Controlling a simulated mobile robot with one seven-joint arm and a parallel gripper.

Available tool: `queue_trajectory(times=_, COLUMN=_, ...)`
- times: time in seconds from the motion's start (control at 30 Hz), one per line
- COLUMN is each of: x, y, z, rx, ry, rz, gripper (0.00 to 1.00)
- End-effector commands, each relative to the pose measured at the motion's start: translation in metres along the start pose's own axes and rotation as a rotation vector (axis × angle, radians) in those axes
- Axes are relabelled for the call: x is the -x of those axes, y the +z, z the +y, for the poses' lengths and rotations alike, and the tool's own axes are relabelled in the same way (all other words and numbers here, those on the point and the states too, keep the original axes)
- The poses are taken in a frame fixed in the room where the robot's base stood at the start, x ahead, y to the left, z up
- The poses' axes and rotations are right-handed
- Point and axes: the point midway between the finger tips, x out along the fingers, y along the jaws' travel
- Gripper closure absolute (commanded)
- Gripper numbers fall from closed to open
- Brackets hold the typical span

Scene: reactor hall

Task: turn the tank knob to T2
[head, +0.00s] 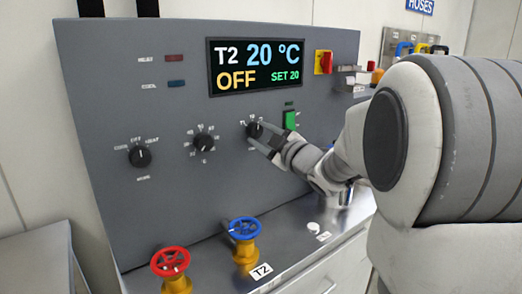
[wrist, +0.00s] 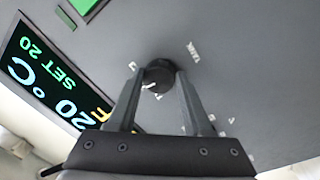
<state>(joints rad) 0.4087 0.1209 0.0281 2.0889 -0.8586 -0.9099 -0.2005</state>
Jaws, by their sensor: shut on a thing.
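The tank knob (head: 254,130) is a small black round knob on the grey panel, right of two similar knobs. My gripper (head: 262,139) is shut on it, one finger on each side. In the wrist view the knob (wrist: 158,74) sits between the two finger ends, with a white pointer mark towards its lower left. The small position labels around it are partly hidden by the fingers and too small to read surely. The display (head: 255,67) above reads T2, 20 °C, OFF and SET 20.
The mode knob (head: 139,156) and a temperature knob (head: 204,143) are to the left. A green switch (head: 290,121) is close at the right of the tank knob. A red valve wheel (head: 170,262) and a blue valve wheel (head: 244,229) stand below on the metal counter.

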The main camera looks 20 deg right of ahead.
Motion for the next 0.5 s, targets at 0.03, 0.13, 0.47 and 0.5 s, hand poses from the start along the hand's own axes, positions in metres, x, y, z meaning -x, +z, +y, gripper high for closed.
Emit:
queue_trajectory(times=0.03, x=0.0002, y=0.0027, z=-0.0030, rx=0.024, ry=0.001, rz=0.002, gripper=1.00)
queue_trajectory(times=0.13, x=0.0002, y=0.0020, z=-0.0021, rx=0.067, ry=0.000, rz=0.004, gripper=1.00)
queue_trajectory(times=0.47, x=0.0000, y=0.0008, z=0.0002, rx=0.128, ry=0.000, rz=0.008, gripper=1.00)
queue_trajectory(times=0.5, x=0.0000, y=0.0006, z=0.0003, rx=0.129, ry=0.000, rz=0.008, gripper=1.00)
